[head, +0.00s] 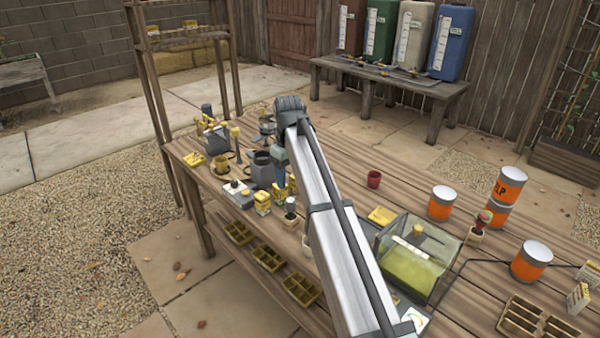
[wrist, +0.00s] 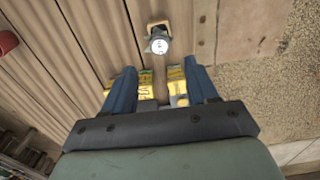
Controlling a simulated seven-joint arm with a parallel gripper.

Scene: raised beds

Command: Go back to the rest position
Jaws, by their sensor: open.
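My gripper (wrist: 161,82) is open in the wrist view, its two blue fingers apart. It points down at the wooden bench (head: 336,150). Yellow seed-packet-like boxes (wrist: 177,84) show between and beside the fingers, partly hidden by them. I see no box clearly held. In the head view, yellow boxes (head: 262,203) stand near the bench's front edge. My long arm link crosses the middle of that view, and the fingertips are hard to make out beside it.
A round-topped tool on a wooden base (wrist: 158,44) stands just beyond the fingers. Bare planks lie behind the red cup.

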